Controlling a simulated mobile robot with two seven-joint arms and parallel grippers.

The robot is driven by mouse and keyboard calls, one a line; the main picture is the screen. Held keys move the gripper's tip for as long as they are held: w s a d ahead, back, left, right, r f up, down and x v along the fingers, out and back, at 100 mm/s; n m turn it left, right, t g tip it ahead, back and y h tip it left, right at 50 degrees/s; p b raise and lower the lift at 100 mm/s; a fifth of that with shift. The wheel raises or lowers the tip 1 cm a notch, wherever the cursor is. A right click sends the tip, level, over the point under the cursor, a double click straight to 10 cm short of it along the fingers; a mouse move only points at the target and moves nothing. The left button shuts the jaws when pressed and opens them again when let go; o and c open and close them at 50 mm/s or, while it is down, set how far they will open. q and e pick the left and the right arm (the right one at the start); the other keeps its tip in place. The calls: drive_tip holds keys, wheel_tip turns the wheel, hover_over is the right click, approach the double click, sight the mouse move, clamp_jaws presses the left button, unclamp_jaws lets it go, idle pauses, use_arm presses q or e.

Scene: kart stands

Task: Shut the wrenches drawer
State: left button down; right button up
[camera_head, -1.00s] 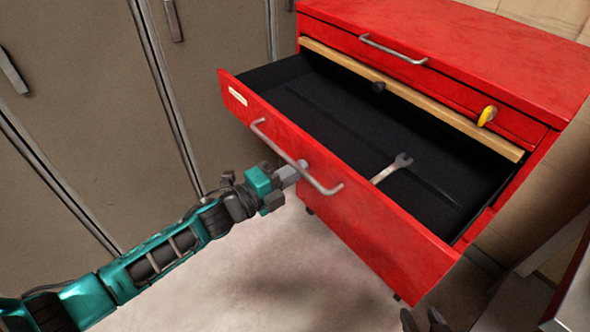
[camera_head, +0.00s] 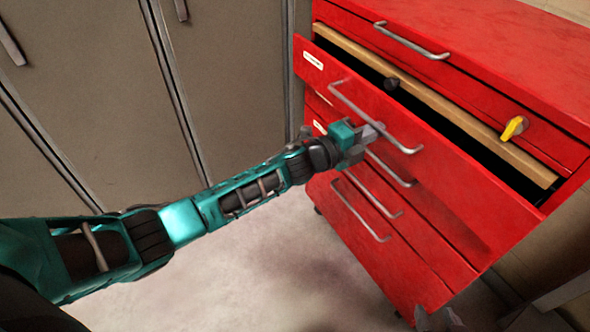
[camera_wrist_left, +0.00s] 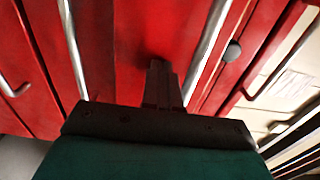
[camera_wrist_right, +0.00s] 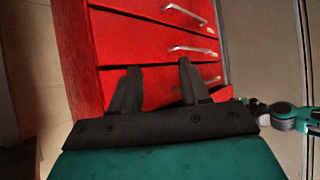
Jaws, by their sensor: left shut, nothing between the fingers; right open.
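The red drawer (camera_head: 455,180) with a small white label and a metal handle (camera_head: 362,108) stands a little way out of the red cabinet. Only a narrow dark gap shows behind its front, and its inside is hidden. My left gripper (camera_head: 374,131) is shut and empty, its tips at the drawer front just below the handle. In the left wrist view, the shut fingers (camera_wrist_left: 160,68) meet the red front beside a handle bar. My right gripper (camera_wrist_right: 157,70) is open and empty, low in front of the cabinet; its fingers show red drawer fronts beyond them.
More closed drawers with handles (camera_head: 360,208) lie below. Grey lockers (camera_head: 90,90) stand at left. The floor (camera_head: 290,265) in front is clear.

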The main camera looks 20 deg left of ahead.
sight(389, 123)
use_arm(q)
drive_tip(key=b+x, duration=0.1)
drive_tip(key=x, duration=0.3)
drive_tip(key=shift+w+d+f, duration=0.1)
drive_tip(key=shift+w+d, duration=0.1)
drive_tip(key=shift+w+d+r+b, duration=0.1)
drive_tip(key=shift+w+r+b, duration=0.05)
drive_tip(key=shift+r+b, duration=0.15)
use_arm(e)
drive_tip(key=shift+w+a+y, duration=0.3)
drive_tip(key=shift+w+a, duration=0.15)
drive_tip(key=shift+w, duration=0.25)
use_arm(q)
drive_tip(key=shift+r, duration=0.1)
use_arm(e)
drive_tip(key=shift+s+d+f, duration=0.1)
drive_tip(key=shift+s+f, duration=0.05)
drive_tip(key=shift+s, duration=0.05)
